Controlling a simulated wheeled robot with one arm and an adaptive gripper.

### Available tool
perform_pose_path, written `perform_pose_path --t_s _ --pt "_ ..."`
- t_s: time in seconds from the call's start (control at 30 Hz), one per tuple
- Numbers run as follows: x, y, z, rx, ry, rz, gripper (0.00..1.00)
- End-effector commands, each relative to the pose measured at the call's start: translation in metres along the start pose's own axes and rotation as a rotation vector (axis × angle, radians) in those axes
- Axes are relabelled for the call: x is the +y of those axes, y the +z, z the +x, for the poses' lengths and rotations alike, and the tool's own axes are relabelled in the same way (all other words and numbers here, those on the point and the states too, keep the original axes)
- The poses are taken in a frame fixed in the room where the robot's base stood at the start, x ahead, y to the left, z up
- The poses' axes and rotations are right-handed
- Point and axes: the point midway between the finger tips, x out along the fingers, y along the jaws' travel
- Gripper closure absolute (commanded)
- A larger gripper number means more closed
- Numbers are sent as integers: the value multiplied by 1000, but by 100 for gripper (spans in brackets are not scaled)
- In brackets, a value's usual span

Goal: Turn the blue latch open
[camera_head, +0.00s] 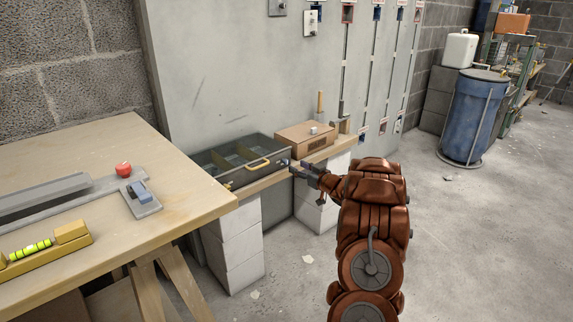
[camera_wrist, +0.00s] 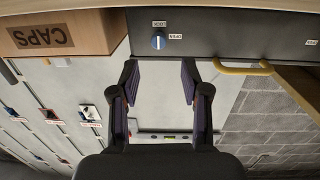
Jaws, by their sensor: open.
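The blue latch (camera_wrist: 158,41) is a small round knob with a pale mark, on the dark front panel (camera_wrist: 222,35) of a drawer unit. Small white labels sit above it and to its right in the wrist view, too small to read surely. The pale mark runs roughly up and down there. My gripper (camera_wrist: 160,76) is open and empty, its two fingers apart below the latch in that view and not touching it. In the head view my gripper (camera_head: 299,168) is just right of the open-topped drawer unit (camera_head: 206,168).
A yellow handle (camera_wrist: 243,70) is on the same front. A cardboard box (camera_head: 305,138) marked CAPS stands beside the drawer unit. A wooden table (camera_head: 190,218) at left holds a red knob (camera_head: 123,169) and a yellow level (camera_head: 45,256). The floor at right is mostly clear.

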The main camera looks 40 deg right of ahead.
Motion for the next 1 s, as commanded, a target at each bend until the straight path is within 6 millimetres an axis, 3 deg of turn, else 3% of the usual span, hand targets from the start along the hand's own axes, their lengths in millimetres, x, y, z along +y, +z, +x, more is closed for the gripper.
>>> perform_pose_path --t_s 0.27,0.7,1.0 --pt "11 12 -14 58 -44 25 54" --pt "12 8 39 59 -39 22 54" --pt "10 6 58 59 -41 25 54"
